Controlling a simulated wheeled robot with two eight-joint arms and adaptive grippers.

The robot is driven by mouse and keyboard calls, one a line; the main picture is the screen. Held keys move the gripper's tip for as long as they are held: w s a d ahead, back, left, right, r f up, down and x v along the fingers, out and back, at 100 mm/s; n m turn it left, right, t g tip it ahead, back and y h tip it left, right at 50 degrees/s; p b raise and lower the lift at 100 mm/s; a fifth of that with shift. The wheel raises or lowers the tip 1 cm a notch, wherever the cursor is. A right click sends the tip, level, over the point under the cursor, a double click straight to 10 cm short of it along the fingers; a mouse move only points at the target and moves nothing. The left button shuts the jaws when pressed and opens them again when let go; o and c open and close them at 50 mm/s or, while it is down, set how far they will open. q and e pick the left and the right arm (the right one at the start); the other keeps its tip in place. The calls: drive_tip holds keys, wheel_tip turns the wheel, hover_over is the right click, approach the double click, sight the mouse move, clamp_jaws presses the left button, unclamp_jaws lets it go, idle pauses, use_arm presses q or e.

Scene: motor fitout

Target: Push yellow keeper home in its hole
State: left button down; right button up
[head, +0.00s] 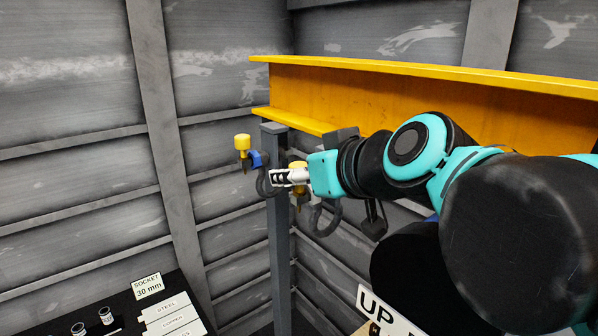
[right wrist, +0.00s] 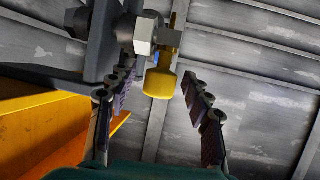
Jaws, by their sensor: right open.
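A yellow keeper (head: 298,164) with a round cap and a brass pin below it stands at the grey post's fittings, partly hidden behind my right gripper. In the right wrist view the yellow cap (right wrist: 160,85) shows between the two fingers, with its brass pin (right wrist: 178,28) beside grey nuts. My right gripper (head: 281,178) is open; in the right wrist view gaps show between the cap and both fingers (right wrist: 160,98). A second yellow-capped pin (head: 242,142) stands upright further left, beside a blue part (head: 256,160). Whether the keeper's pin is seated cannot be told. My left gripper is out of view.
A yellow beam (head: 400,95) runs just behind and above my right arm. The grey post (head: 279,255) and dark curved shackles (head: 322,218) crowd the gripper. A black board with sockets and labels (head: 148,286) lies lower left.

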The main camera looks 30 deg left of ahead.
drive_tip(key=v, duration=1.1)
drive_tip(key=shift+s+d+r, duration=0.2)
drive_tip(key=shift+s+d, duration=0.05)
drive_tip(key=shift+d, duration=0.05)
